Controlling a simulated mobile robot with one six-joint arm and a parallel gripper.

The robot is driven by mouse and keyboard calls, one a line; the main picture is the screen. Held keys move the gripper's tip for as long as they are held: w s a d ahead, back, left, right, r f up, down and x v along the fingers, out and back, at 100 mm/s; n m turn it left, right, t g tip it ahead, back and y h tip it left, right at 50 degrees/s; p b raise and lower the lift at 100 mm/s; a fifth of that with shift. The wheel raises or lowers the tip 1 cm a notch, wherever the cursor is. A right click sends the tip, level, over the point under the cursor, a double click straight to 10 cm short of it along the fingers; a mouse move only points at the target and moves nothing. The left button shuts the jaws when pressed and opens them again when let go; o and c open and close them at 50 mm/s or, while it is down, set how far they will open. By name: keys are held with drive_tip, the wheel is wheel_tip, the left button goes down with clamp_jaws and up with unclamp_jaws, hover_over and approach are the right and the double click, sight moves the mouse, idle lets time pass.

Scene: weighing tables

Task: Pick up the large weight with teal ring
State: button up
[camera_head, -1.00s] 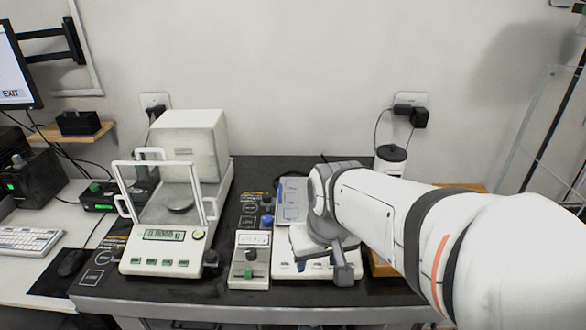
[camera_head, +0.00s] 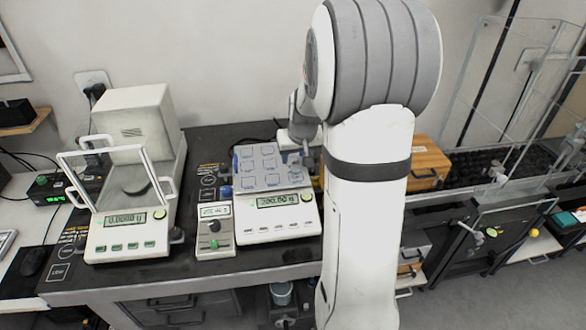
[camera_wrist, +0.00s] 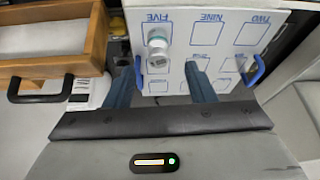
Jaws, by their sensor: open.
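The large weight (camera_wrist: 158,47) is a clear-silver cylinder with a teal ring. In the wrist view it stands on the square marked FIVE of a white board (camera_wrist: 221,57) with blue-outlined squares and blue handles. In the head view the weight (camera_head: 295,166) shows small at the right of the board (camera_head: 246,181), which rests on a balance (camera_head: 283,229) reading about 200. My gripper (camera_wrist: 164,67) is open, its blue fingers on either side of the weight's near end in the picture. I cannot tell whether they touch it. In the head view my gripper (camera_head: 306,150) is partly hidden by my arm.
A wooden drawer box (camera_wrist: 62,69) with a black handle stands beside the board; it also shows in the head view (camera_head: 428,160). A small control box (camera_head: 215,232) and a second balance with a glass shield (camera_head: 126,245) stand left.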

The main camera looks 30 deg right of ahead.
sight(296, 164)
drive_tip(key=x, duration=0.4)
drive_tip(key=shift+s+f, duration=0.1)
drive_tip(key=shift+s, duration=0.1)
drive_tip(key=shift+c, duration=0.2)
clamp_jaws()
